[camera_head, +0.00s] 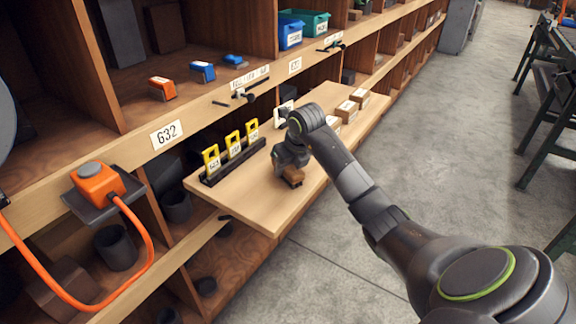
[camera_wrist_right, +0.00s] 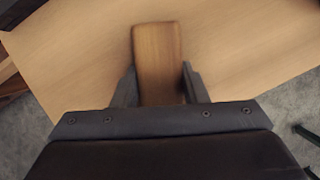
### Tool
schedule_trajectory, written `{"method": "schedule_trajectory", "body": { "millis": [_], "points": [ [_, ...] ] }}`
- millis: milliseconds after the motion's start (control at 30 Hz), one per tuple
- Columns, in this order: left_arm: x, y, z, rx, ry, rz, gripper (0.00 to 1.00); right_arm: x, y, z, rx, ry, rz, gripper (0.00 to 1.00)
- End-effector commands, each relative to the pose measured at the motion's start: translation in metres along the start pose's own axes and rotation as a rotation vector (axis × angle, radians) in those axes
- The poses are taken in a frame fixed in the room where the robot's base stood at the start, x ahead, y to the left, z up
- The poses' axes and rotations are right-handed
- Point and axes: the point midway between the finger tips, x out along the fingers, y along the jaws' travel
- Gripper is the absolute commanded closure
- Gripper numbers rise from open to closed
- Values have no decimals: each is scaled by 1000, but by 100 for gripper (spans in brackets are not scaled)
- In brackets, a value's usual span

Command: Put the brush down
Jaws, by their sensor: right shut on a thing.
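The brush (camera_head: 293,176) is a small brown wooden piece at the end of my right arm in the head view. My right gripper (camera_head: 289,170) is shut on it, low over the pull-out wooden board (camera_head: 262,208). In the right wrist view the brush's wooden body (camera_wrist_right: 158,60) lies between the two dark fingers of my right gripper (camera_wrist_right: 158,86), with the board behind it. I cannot tell whether the brush touches the board. Its bristles are hidden. My left gripper is not in view.
A black rack (camera_head: 235,160) with yellow tags stands on the board's left side. Small cardboard boxes (camera_head: 347,110) stand at its far end. An orange device (camera_head: 97,183) with a cable is at the left. The board's near part is clear.

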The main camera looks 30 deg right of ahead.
Motion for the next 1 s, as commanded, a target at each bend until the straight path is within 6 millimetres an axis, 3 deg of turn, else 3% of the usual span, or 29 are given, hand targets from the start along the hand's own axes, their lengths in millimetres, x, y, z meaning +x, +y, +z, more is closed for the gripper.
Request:
{"method": "schedule_trajectory", "body": {
  "millis": [267,300,433,767,867,1000],
  "points": [
    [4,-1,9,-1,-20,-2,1,4,0,-2,0,-1,0,92],
    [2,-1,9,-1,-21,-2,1,3,0,-1,0,-1,0,55],
    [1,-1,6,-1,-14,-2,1,3,0,-1,0,0,0,39],
    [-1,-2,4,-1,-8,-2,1,0,0,0,0,0,0,39],
    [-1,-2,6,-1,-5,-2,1,-8,-1,1,0,-3,-2,39],
    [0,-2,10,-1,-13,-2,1,-35,-1,1,-2,-5,-4,39]
  ]
}}
